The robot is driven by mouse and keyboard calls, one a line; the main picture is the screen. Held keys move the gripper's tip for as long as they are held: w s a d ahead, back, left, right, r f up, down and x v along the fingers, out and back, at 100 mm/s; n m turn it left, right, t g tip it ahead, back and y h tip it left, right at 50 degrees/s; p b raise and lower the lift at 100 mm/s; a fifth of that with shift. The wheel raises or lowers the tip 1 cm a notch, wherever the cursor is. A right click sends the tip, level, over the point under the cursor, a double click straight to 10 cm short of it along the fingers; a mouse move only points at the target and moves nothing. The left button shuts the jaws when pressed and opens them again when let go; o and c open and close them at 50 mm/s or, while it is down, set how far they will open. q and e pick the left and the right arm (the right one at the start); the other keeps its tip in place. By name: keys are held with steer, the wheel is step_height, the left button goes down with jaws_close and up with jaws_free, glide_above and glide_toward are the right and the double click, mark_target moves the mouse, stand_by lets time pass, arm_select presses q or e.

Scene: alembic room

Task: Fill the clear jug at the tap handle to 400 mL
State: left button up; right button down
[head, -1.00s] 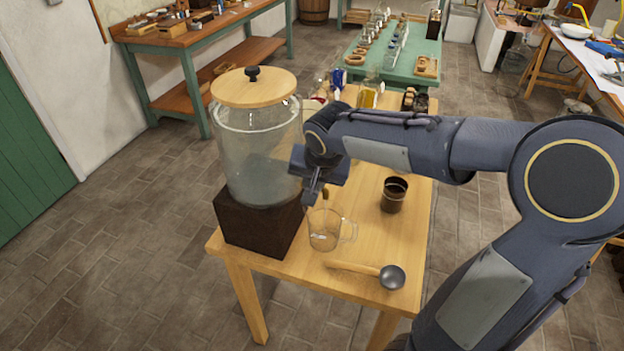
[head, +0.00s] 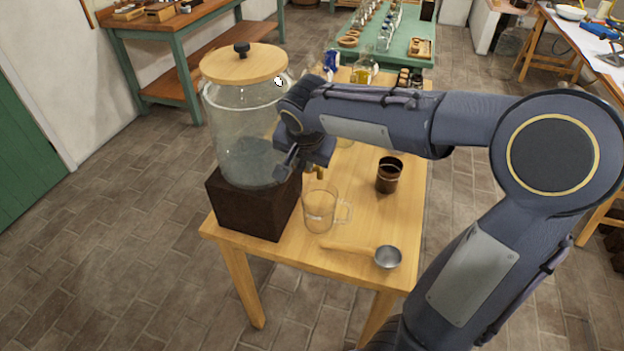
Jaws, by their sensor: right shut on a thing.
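The clear jug (head: 320,209) stands upright on the wooden table below the brass tap (head: 319,173). I cannot make out a water level in it. The large glass dispenser (head: 238,125) has a wooden lid and sits on a dark wooden block (head: 252,208); its lower part looks filled with water. My right gripper (head: 288,168) is at the dispenser's front, just left of and above the jug. It is shut on the tap handle, which its fingers mostly hide. My left gripper is not in view.
A ladle (head: 387,257) lies near the table's front edge. A dark brown cup (head: 389,175) stands right of the jug. Bottles, one with yellow liquid (head: 363,69), stand at the table's far end. A green table (head: 402,48) with glassware is behind.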

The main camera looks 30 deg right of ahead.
steer(key=shift+s+d+n+y, duration=0.15)
steer(key=shift+d+n+y, duration=0.1)
steer(key=shift+n, duration=0.35)
steer(key=shift+s+d+n+y, duration=0.1)
steer(key=shift+n+y, duration=0.15)
steer(key=shift+n, duration=0.35)
steer(key=shift+r+p, duration=0.1)
steer(key=shift+p, duration=0.25)
steer(key=shift+s+d+n+y+p, duration=0.1)
steer(key=shift+d+n+y+p, duration=0.15)
steer(key=shift+n, duration=0.4)
steer(key=shift+s+d+n+y+p, duration=0.15)
steer(key=shift+n+y, duration=0.1)
steer(key=shift+n, duration=0.4)
steer(key=shift+d+n+y, duration=0.2)
steer(key=shift+n+y, duration=0.1)
steer(key=shift+n, duration=0.3)
stand_by(4.5)
